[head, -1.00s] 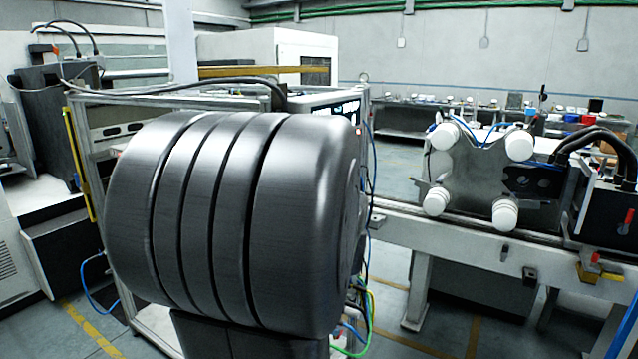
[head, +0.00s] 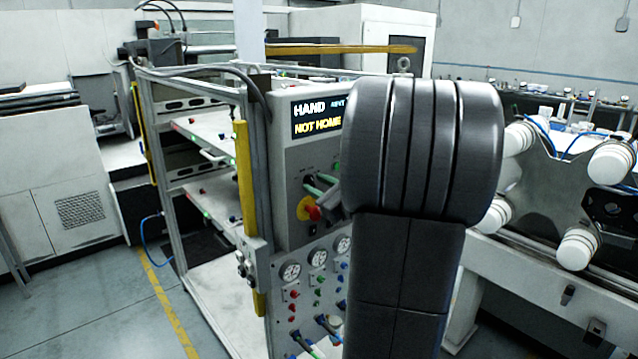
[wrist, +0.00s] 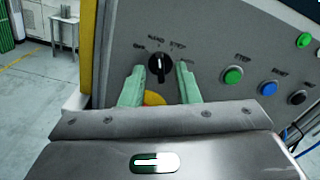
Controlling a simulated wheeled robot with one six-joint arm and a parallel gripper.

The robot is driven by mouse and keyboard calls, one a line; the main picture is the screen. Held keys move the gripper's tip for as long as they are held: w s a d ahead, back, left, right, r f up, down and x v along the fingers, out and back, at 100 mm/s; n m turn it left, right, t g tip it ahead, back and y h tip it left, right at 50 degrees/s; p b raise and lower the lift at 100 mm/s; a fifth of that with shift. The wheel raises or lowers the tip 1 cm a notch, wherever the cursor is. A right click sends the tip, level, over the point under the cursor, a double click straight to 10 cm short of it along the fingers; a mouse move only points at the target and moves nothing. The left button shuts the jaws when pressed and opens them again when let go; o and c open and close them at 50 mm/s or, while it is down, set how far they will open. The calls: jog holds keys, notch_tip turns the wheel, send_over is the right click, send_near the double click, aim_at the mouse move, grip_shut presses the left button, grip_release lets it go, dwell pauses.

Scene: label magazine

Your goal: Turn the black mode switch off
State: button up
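The black mode switch (wrist: 157,68) is a round knob on the grey control panel, with a white mark pointing nearly straight up, close to the HAND label. A blurred label to its left seems to read OFF; STEP is to its right. My gripper (wrist: 160,74) has its two pale green fingers apart, one on each side of the knob, with a visible gap on both sides. Whether the fingertips reach knob depth is unclear. In the head view my gripper (head: 322,183) is at the panel front, and the knob is hidden there.
The panel display (head: 318,116) reads HAND and NOT HOME. A red and yellow emergency stop (head: 308,208) sits just below my fingers. A green button (wrist: 232,75), a blue button (wrist: 268,88) and a black button (wrist: 298,97) lie to the right. Gauges (head: 291,270) are lower down.

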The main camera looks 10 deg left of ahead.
grip_shut()
jog(key=shift+f+b, duration=0.15)
jog(key=shift+b, duration=0.45)
jog(key=shift+f+n+b, duration=0.15)
jog(key=shift+n+b, duration=0.55)
jog(key=shift+b, duration=0.3)
jog(key=n+b, duration=0.2)
jog(key=b, duration=0.2)
jog(key=shift+f, duration=0.1)
jog(key=n+b, duration=0.2)
jog(key=b, duration=0.1)
jog(key=shift+n+b, duration=0.3)
jog(key=shift+n, duration=0.1)
jog(key=n+b, duration=0.2)
jog(key=b, duration=0.1)
jog(key=shift+r, duration=0.25)
jog(key=shift+r+n+b, duration=0.1)
jog(key=shift+n+b, duration=0.25)
jog(key=shift+n, duration=0.15)
